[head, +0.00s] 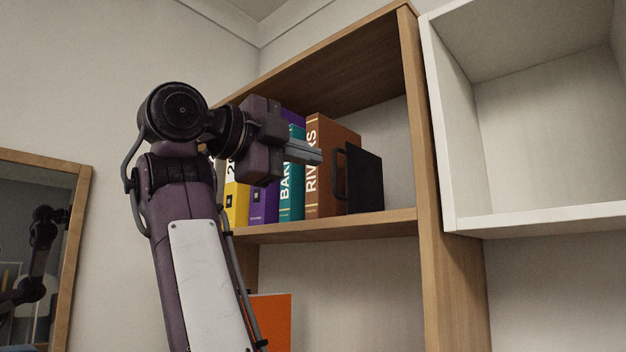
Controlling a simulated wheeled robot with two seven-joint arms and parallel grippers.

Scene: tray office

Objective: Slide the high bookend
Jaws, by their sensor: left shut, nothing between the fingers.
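The high bookend (366,181) is a black upright plate with a handle on its left side. It stands on the upper wooden shelf (330,226), at the right end of a row of books. My left gripper (318,155) is shut and empty. It is raised in front of the books, with its fingertips pointing right, just left of the bookend's handle in the picture. I cannot tell how far it is from the handle in depth. My left arm and gripper hide part of the books. My right gripper is not in view.
A brown book (330,135) stands beside the bookend, with teal, purple and yellow ones to its left. Shelf right of the bookend is bare up to the wooden side panel (432,190). A white open cabinet (540,215) hangs at right. An orange item (275,318) shows below.

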